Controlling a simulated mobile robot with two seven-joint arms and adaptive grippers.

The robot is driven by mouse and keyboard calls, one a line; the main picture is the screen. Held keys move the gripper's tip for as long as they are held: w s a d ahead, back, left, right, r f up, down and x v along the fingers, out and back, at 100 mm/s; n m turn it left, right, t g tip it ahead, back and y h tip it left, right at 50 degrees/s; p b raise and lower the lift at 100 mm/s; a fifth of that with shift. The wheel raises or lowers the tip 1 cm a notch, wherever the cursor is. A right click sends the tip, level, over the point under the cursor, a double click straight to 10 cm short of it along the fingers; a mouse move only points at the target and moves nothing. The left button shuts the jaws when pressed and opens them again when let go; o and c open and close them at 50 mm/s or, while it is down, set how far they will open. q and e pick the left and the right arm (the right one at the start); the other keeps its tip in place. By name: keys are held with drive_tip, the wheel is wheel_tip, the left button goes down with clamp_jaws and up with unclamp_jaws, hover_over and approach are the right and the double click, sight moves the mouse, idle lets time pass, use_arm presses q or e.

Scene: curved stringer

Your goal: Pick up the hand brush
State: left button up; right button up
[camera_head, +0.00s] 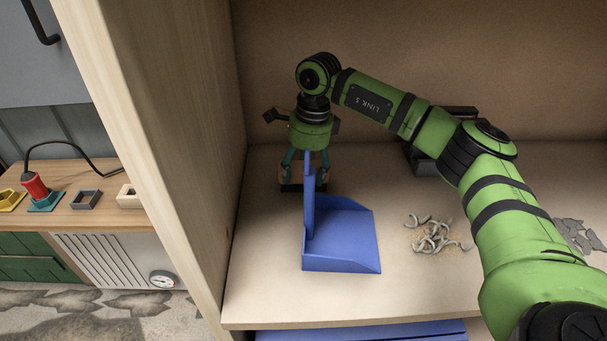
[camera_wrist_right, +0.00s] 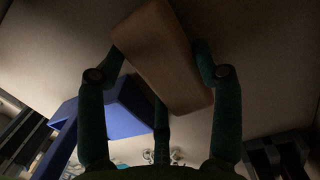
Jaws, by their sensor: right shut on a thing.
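The hand brush shows in the wrist view as a pale wooden block (camera_wrist_right: 165,58) between my right gripper's fingers (camera_wrist_right: 160,85). In the head view my right gripper (camera_head: 304,172) points down behind the blue dustpan's upright handle, with its teal fingers closed on the brush. Only a little of the brush (camera_head: 290,187) shows there, with a dark lower edge; the dustpan handle hides part of it. I cannot tell whether the brush touches the shelf. My left gripper is not in view.
The blue dustpan (camera_head: 342,240) stands on the shelf just in front of the gripper. Curled grey shavings (camera_head: 433,235) lie to its right, with more grey pieces (camera_head: 578,234) at the far right. A tall wooden side panel (camera_head: 165,130) bounds the shelf at left.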

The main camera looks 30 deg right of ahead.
sight(301, 168)
drive_tip(key=shift+r, duration=0.6)
wheel_tip(301, 168, up, 3)
drive_tip(key=shift+w+b, duration=0.1)
drive_tip(key=shift+b, duration=0.25)
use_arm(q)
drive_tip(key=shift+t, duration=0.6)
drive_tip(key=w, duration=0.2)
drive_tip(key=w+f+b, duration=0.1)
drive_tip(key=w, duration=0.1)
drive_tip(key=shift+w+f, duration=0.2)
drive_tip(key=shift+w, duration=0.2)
use_arm(e)
drive_tip(key=s+d+r, duration=0.6)
drive_tip(key=s+d, duration=0.1)
drive_tip(key=d, duration=0.2)
drive_tip(key=shift+s+r, duration=0.3)
drive_tip(key=shift+r, duration=0.1)
